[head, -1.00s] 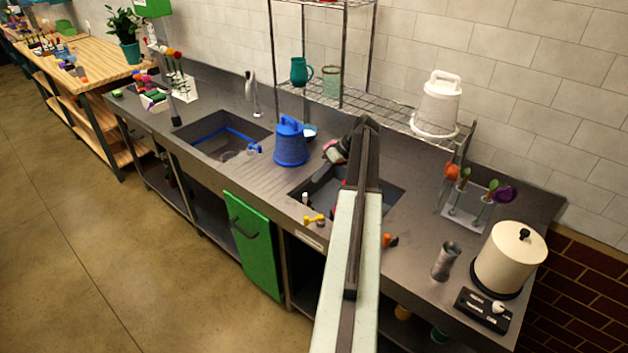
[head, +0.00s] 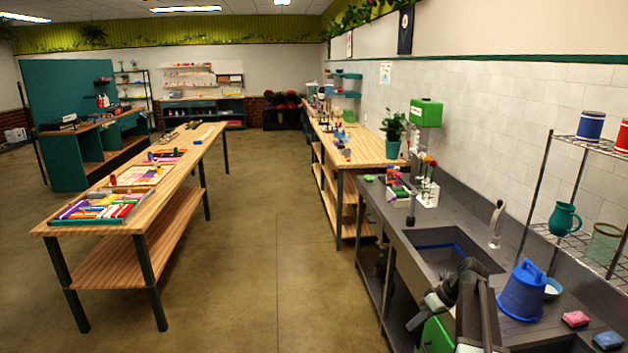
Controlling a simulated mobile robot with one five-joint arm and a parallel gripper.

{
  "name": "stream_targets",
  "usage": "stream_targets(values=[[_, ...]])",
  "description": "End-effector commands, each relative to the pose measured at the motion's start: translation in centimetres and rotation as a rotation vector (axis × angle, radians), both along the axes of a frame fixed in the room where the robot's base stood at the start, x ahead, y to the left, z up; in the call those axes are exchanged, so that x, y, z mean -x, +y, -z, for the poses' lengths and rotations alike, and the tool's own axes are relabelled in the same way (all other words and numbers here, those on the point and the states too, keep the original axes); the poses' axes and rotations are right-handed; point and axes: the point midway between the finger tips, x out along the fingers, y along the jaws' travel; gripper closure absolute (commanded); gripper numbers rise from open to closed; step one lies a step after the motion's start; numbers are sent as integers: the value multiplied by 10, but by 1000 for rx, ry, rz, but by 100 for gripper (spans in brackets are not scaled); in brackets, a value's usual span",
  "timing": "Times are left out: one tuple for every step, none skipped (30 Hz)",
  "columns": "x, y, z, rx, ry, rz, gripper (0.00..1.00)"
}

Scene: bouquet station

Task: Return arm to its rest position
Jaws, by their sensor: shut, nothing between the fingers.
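My gripper (head: 417,319) shows at the lower right of the head view, at the end of my dark, folded arm. It is shut and empty. I cannot tell the exact gap between the gripper and the counter edge.
A sink basin (head: 440,247) lies behind my arm. The floor (head: 270,270) between counter and wooden table (head: 175,163) is clear.

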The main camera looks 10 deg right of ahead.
Motion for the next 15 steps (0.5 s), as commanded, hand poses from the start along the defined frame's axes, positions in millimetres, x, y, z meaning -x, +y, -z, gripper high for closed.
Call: stream_targets(values=[[2, 50, 3, 23, 22, -54, 100], [3, 76, 6, 39, 37, -77, 100], [6, 108, 9, 64, 58, -104, 100], [10, 130, 11, 84, 73, -121, 100], [15, 151, 14, 105, 89, -133, 100], [22, 177, 17, 135, 109, -145, 100], [29, 194, 19, 158, 124, -150, 100], [35, 210, 21, 181, 137, -152, 100], [45, 229, 24, 214, 154, -150, 100], [54, 241, 25, 241, 167, -143, 100], [63, 252, 27, 269, 179, -131, 100], [76, 265, 30, 310, 194, -106, 100], [86, 271, 31, 344, 205, -75, 100], [95, 272, 33, 375, 217, -34, 100], [104, 265, 34, 413, 231, 36, 100]])
